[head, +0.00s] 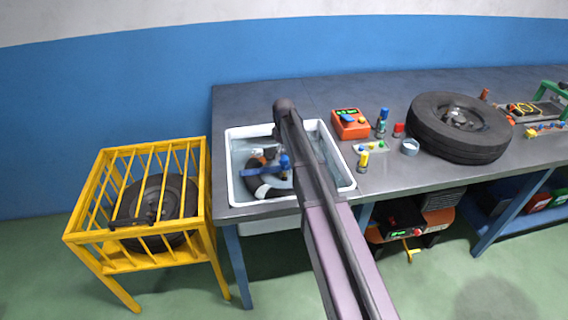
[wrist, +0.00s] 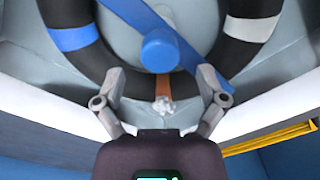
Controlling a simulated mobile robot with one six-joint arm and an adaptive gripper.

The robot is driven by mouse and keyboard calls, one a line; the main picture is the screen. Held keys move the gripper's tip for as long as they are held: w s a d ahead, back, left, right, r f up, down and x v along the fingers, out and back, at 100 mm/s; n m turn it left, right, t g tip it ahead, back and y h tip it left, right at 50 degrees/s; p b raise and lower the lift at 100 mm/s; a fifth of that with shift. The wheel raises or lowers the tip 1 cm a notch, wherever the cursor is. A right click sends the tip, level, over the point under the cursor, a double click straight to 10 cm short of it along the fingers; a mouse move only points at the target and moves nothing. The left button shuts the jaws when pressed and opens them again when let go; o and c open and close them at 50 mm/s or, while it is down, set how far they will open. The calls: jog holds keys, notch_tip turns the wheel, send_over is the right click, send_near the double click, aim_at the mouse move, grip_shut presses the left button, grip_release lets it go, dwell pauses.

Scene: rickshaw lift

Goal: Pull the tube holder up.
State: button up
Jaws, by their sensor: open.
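The tube holder (head: 258,171) is a blue bar with a rounded blue knob, lying across a black inner tube (head: 254,185) in the white basin. In the wrist view, the holder's knob (wrist: 160,52) is just beyond my gripper (wrist: 160,84), roughly centred between the fingers. My gripper is open, with its fingers apart and nothing between them that I can see gripped. The inner tube (wrist: 88,65) carries blue, white and brown bands, and a pale valve-like piece sits below the brown band. In the head view my arm hides the gripper and part of the basin.
The basin (head: 236,140) is set in a grey workbench (head: 390,180). A yellow cage (head: 205,190) holding a tire stands to the left.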

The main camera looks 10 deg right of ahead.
aim_at(284, 157)
jog(key=shift+f+b, duration=1.45)
jog(key=shift+f, duration=0.25)
grip_shut()
